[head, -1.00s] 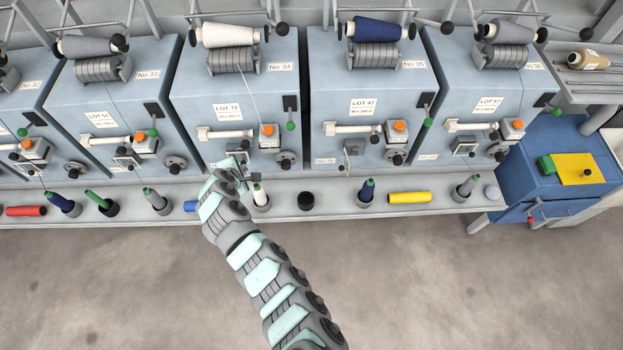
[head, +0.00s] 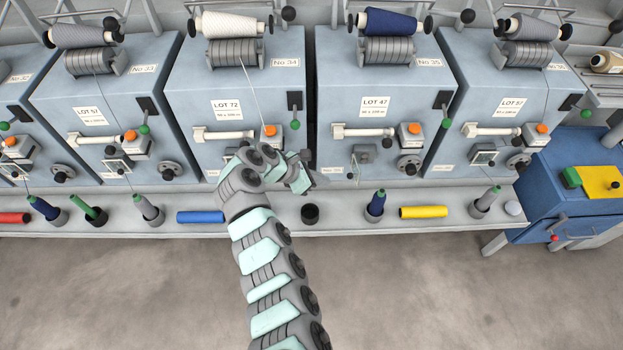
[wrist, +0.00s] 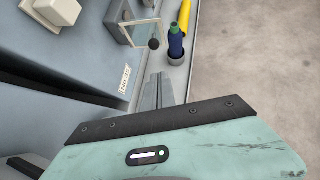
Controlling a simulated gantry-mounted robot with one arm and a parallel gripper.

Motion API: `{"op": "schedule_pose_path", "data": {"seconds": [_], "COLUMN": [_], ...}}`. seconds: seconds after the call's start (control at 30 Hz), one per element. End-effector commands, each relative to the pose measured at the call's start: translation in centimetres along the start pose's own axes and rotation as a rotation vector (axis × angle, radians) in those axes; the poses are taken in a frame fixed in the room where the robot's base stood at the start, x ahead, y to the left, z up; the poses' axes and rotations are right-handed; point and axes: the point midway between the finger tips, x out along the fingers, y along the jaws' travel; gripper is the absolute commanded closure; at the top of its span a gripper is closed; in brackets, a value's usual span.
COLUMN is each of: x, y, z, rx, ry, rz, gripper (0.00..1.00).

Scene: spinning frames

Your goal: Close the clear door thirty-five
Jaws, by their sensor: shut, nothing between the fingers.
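The clear door (wrist: 140,33) of machine No 35 is a small framed pane with a dark round knob (wrist: 154,43). In the wrist view it stands out from the machine's front, ajar. In the head view the door (head: 355,167) shows nearly edge-on below a grey box, low on machine No 35 (head: 345,95). My gripper (wrist: 158,92) is shut and empty, its fingers pointing toward the door and apart from it. In the head view my gripper (head: 313,180) is at the lower left corner of machine No 35, left of the door, and partly hidden by my wrist.
A shelf (head: 345,208) runs below the machines. It carries a dark blue bobbin (head: 376,204), an empty black cup (head: 310,213), a yellow tube (head: 423,212) and a blue tube (head: 200,217). A handwheel (head: 408,167) sits right of the door. The floor in front is clear.

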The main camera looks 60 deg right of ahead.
Motion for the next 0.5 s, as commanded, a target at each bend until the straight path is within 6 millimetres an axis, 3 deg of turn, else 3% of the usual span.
{"op": "schedule_pose_path", "data": {"seconds": [0.1, 0.3, 0.5], "x": [2.8, 4.4, 5.0], "y": [-0.1, 0.0, 0.0], "z": [-0.2, 2.0, 2.8], "rx": [0.000, 0.000, 0.000], "ry": [0.000, 0.000, -0.001], "rz": [-0.003, 0.000, 0.001], "gripper": [1.00, 1.00, 1.00]}}
